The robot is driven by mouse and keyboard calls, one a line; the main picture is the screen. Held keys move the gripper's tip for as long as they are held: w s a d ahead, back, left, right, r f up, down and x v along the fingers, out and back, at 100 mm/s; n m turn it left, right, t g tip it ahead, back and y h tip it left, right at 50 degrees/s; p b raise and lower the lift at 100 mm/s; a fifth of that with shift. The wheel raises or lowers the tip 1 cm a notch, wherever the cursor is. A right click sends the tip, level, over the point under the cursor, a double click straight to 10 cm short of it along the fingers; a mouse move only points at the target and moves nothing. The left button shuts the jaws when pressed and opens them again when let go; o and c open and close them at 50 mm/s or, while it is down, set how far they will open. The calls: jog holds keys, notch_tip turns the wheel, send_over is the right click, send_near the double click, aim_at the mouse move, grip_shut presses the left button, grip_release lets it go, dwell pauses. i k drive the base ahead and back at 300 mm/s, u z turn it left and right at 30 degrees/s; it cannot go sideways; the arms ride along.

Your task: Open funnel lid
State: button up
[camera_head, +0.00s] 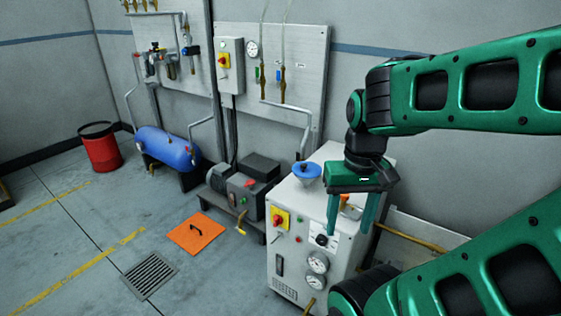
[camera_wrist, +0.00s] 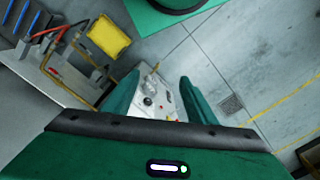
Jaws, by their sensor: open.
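The funnel (camera_head: 307,180) stands on top of the white machine cabinet (camera_head: 291,225) in the head view. A blue round lid (camera_head: 306,169) with a small knob sits over its mouth and looks closed. My gripper (camera_head: 351,226) is to the right of the funnel, pointing down in front of the cabinet's right part. Its two green fingers are apart with nothing between them. In the wrist view the cabinet shows between the open fingers (camera_wrist: 157,88). I cannot make out the funnel in the wrist view.
Gauges (camera_head: 317,263) and switches are on the cabinet's front. A motor unit (camera_head: 246,188), a blue tank (camera_head: 168,149) and a red drum (camera_head: 100,150) stand along the wall. An orange floor hatch (camera_head: 196,234) and a grate (camera_head: 149,275) lie left of the cabinet.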

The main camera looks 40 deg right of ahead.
aim_at(304, 169)
jog(key=k, duration=1.1)
jog(key=u, duration=0.3)
jog(key=i, duration=1.55)
jog(key=z, duration=0.4)
